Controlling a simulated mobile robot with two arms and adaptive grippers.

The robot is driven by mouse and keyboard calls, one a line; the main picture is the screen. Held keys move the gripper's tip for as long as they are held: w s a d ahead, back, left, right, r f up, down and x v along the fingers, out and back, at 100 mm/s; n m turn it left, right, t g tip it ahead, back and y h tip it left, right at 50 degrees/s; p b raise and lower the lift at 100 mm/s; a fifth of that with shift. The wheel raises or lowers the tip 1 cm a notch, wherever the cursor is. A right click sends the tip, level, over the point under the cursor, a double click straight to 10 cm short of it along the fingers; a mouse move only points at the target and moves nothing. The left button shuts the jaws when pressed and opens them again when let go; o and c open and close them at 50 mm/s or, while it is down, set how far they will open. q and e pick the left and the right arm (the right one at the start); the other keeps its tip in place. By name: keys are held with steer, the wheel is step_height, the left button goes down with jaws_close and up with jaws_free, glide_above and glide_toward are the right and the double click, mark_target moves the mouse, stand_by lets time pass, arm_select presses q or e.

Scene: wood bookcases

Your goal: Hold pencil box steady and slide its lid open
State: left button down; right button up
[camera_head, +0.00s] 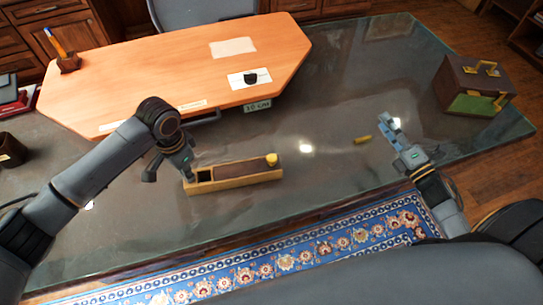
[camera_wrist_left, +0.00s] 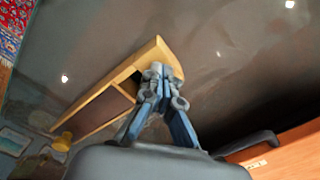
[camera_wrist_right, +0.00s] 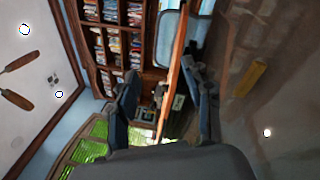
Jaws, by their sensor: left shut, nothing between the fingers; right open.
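The long wooden pencil box (camera_head: 240,179) lies on the dark glass desk. Its brown lid (camera_head: 238,170) has a yellow knob (camera_head: 272,158) at the right end. A dark opening shows at the box's left end, beside the lid. My left gripper (camera_head: 187,178) is at that left end. In the left wrist view its closed fingertips (camera_wrist_left: 160,73) overlap the end of the box (camera_wrist_left: 170,53); whether they touch it I cannot tell. My right gripper (camera_head: 388,127) is open and empty, well right of the box; its spread fingers show in the right wrist view (camera_wrist_right: 162,75).
A small yellow piece (camera_head: 363,140) lies between the box and my right gripper. An orange wooden board (camera_head: 170,70) covers the back left of the desk. A brown and green case (camera_head: 475,88) stands at the right. The glass just right of the pencil box is clear.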

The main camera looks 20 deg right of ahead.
mark_target(276, 161)
steer(key=s+a+f+n+y, duration=0.1)
steer(key=a+n, duration=0.1)
steer(key=a, duration=0.2)
steer(key=s+a+f+n+g+y, duration=0.1)
steer(key=a+f+n, duration=0.1)
steer(key=a+n, duration=0.1)
steer(key=s+a+f+n+y, duration=0.1)
steer(key=a+n, duration=0.2)
steer(key=a, duration=0.3)
steer(key=shift+f+g, duration=0.25)
steer(key=shift+g, duration=0.15)
steer(key=s+a+n+y, duration=0.1)
steer(key=a+n, duration=0.2)
steer(key=a, duration=0.1)
steer(key=s+a+n+g+y, duration=0.1)
steer(key=a+n, duration=0.1)
steer(key=a, duration=0.2)
steer(key=s+a+f+n, duration=0.1)
steer(key=a+n, duration=0.2)
steer(key=a, duration=0.1)
steer(key=shift+s+n+y, duration=0.3)
steer(key=shift+s+y, duration=0.05)
steer(key=shift+y, duration=0.05)
steer(key=shift+a+n+g, duration=0.3)
steer(key=shift+a, duration=0.15)
steer(key=x, duration=1.1)
steer(key=shift+w+a+r, duration=0.1)
steer(key=shift+w+a, duration=0.15)
steer(key=shift+w, duration=0.05)
jaws_close()
